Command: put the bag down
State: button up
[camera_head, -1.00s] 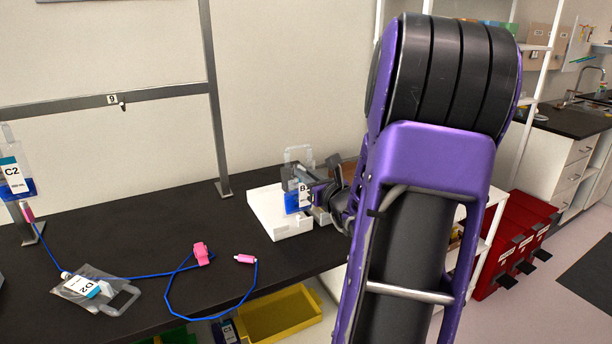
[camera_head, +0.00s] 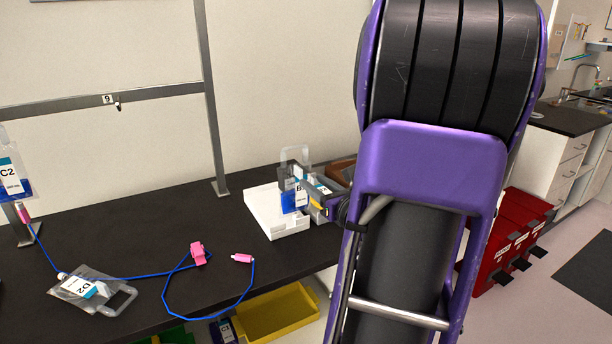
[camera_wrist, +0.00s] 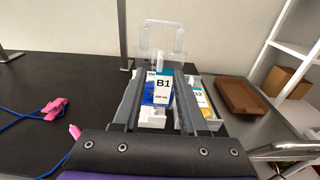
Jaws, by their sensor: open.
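The bag labelled B1 (camera_head: 289,201), clear with blue liquid and a clear loop handle on top, stands upright at the white box-shaped unit (camera_head: 265,217) on the black bench. Its exact contact with the unit is hidden. In the wrist view the B1 bag (camera_wrist: 162,88) shows between the two fingers of my gripper (camera_wrist: 165,78). The fingers are open, one on each side of the bag. In the head view my gripper (camera_head: 304,187) is at the bag, partly hidden by my arm.
Bag B2 (camera_wrist: 200,95), with yellow contents, is just right of my gripper, and a brown tray (camera_wrist: 242,97) lies beyond it. Bag D2 (camera_head: 88,289) lies at left with blue tubing and pink clips (camera_head: 198,253). Bag C2 (camera_head: 10,178) hangs at far left.

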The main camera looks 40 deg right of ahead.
jog(key=v, duration=0.5)
jog(key=shift+s, duration=0.1)
jog(key=shift+a, duration=0.1)
dwell(0.3)
